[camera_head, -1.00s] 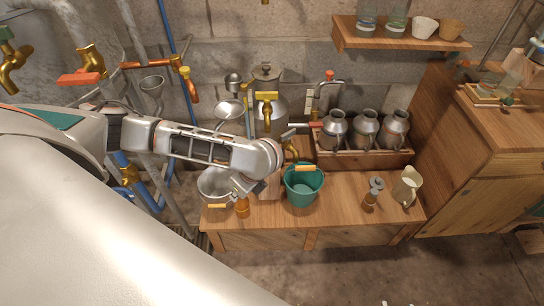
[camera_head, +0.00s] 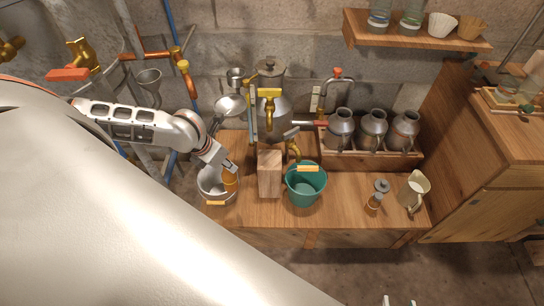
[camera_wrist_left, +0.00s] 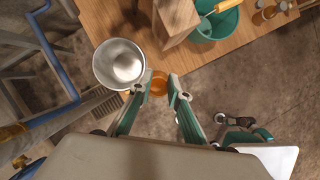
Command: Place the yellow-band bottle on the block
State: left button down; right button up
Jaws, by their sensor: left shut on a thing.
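An amber bottle (camera_head: 230,180) is in the jaws of my left gripper (camera_head: 229,170), beside or above the steel pot's right rim. I cannot make out its yellow band. In the left wrist view the amber bottle (camera_wrist_left: 158,83) shows between the two fingers. The wooden block (camera_head: 270,173) stands upright on the bench, to the right of the bottle and apart from it. The block also shows at the top of the left wrist view (camera_wrist_left: 172,20). Only the fingertips of my right gripper (camera_head: 399,301) show at the head view's bottom edge, apart and empty.
The steel pot (camera_head: 211,187) stands left of the block; a green bucket (camera_head: 305,190) stands close on its right. The still (camera_head: 272,103) and its brass tap are behind. A small capped bottle (camera_head: 377,195) and a pitcher (camera_head: 414,190) stand at the bench's right.

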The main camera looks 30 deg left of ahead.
pick_arm(q)
jog(key=shift+w+a+r+m+h, duration=0.25)
jog(key=shift+w+m+h, duration=0.1)
jog(key=shift+m, duration=0.55)
jog(key=shift+w+d, duration=0.15)
jog(key=shift+w, duration=0.2)
jog(key=w+d+f, duration=0.1)
jog(key=w+d, duration=0.1)
jog(key=w, duration=0.6)
jog(key=w+d+b, duration=0.1)
jog(key=w+d, duration=0.1)
jog(key=w, duration=0.6)
jog(key=shift+w+d+f, duration=0.15)
jog(key=shift+w+f, duration=0.1)
jog(key=shift+f, duration=0.1)
jog(key=c, duration=1.9)
grip_release()
